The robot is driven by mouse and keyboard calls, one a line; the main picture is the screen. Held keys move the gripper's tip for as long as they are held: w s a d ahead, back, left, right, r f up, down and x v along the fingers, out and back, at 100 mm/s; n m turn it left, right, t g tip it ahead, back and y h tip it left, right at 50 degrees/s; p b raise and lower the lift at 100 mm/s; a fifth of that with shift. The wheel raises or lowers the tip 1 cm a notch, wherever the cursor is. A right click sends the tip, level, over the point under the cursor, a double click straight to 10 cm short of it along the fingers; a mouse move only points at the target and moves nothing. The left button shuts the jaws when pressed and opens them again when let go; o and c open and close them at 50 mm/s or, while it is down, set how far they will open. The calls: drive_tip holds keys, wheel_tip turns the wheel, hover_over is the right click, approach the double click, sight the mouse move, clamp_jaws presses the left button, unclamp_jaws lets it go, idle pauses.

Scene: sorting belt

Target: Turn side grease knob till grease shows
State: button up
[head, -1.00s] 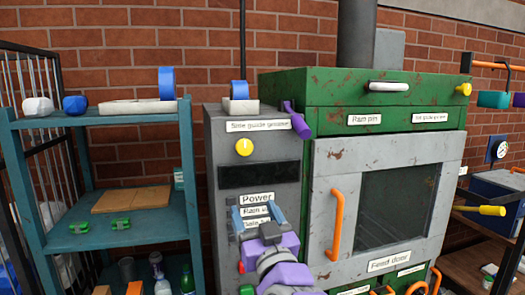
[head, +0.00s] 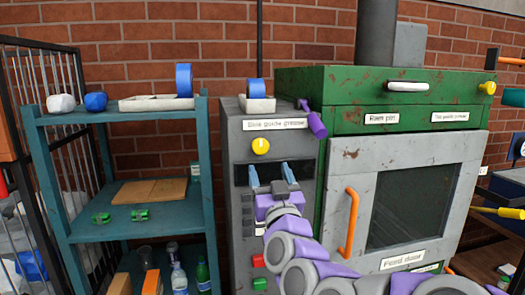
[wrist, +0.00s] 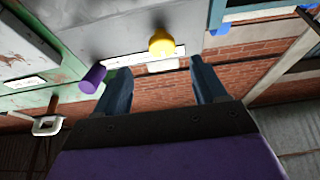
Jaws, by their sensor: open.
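The yellow side grease knob (head: 261,146) sits on the grey control cabinet, just under the "Side guide grease" label (head: 275,124). A pale mark shows on its face in the head view. My gripper (head: 267,174) is open and empty, below the knob and apart from it, in front of the dark panel (head: 243,176). In the wrist view the knob (wrist: 161,42) shows beyond the gap between my two blue fingers (wrist: 160,85). I see no grease that I can make out.
A purple handle (head: 312,119) sticks out at the cabinet's upper right. The green machine's grey feed door (head: 446,208) with an orange handle (head: 349,222) stands to the right. A blue tape roll (head: 256,92) rests on top. A teal shelf (head: 130,228) stands left.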

sight(261, 150)
drive_tip(key=x, duration=0.6)
drive_tip(key=shift+w+a, duration=0.2)
drive_tip(key=shift+a, duration=0.15)
drive_tip(key=shift+x, duration=1.1)
drive_tip(key=shift+d+r, duration=0.1)
drive_tip(key=c, duration=1)
